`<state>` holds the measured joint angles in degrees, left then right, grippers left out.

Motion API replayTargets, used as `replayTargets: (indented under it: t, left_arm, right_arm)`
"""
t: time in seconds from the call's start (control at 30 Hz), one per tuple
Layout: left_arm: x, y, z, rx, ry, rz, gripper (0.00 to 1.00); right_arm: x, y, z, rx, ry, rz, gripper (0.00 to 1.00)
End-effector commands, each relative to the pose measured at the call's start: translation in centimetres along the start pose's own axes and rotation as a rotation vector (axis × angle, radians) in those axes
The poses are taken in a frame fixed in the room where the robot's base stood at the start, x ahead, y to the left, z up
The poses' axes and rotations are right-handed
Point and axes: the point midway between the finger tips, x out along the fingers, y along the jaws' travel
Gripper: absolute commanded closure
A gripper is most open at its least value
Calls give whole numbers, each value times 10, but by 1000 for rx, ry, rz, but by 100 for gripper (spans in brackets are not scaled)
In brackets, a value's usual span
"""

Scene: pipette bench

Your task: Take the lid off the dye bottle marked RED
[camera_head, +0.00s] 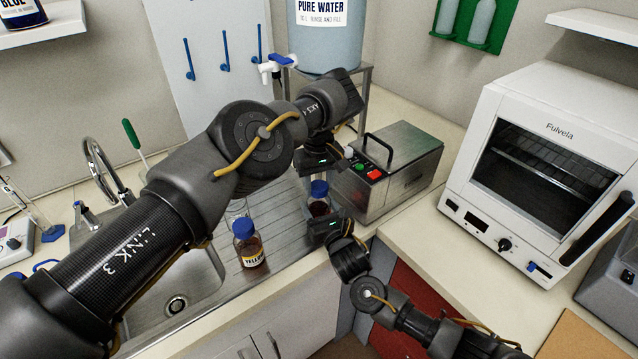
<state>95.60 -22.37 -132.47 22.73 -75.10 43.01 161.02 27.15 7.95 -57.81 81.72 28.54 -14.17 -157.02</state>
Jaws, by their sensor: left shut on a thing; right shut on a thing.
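A small bottle of dark red liquid (318,208) with a blue lid (319,188) is at the right end of the ribbed metal drainer. Its label is hidden, so I cannot read RED on it. My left gripper (318,176) comes down from above and is shut on the blue lid; its fingertips are mostly hidden. My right gripper (320,218) comes from the lower right and is shut on the bottle's body, covering its lower part. The lid sits at the bottle's top; I cannot tell whether it is loose. The bottle looks upright.
A bottle marked YELLOW (249,250) with a blue lid stands on the drainer to the left. A metal box with a handle (395,165) is close on the right. A PURE WATER tank (325,45) stands behind, a sink (180,290) lies left, and an oven (540,150) right.

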Motion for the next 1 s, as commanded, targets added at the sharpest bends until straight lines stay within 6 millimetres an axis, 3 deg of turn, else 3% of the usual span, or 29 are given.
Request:
replayTargets:
  t: [0.2,0.23,0.4,0.73,1.0]
  left_arm:
    - [0,-1,-1,-2,2,-2,86]
    - [0,-1,-1,-1,2,-2,56]
    - [0,-1,-1,1,1,-1,37]
    - [-4,0,0,3,1,0,37]
    - [-36,0,0,5,2,1,37]
  right_arm:
    - [0,-2,1,1,-2,-4,100]
    - [0,-2,1,1,-2,-4,100]
    - [0,-1,1,1,-2,-3,100]
    - [0,-1,1,1,-2,-2,100]
    - [0,-1,1,1,-2,-1,100]
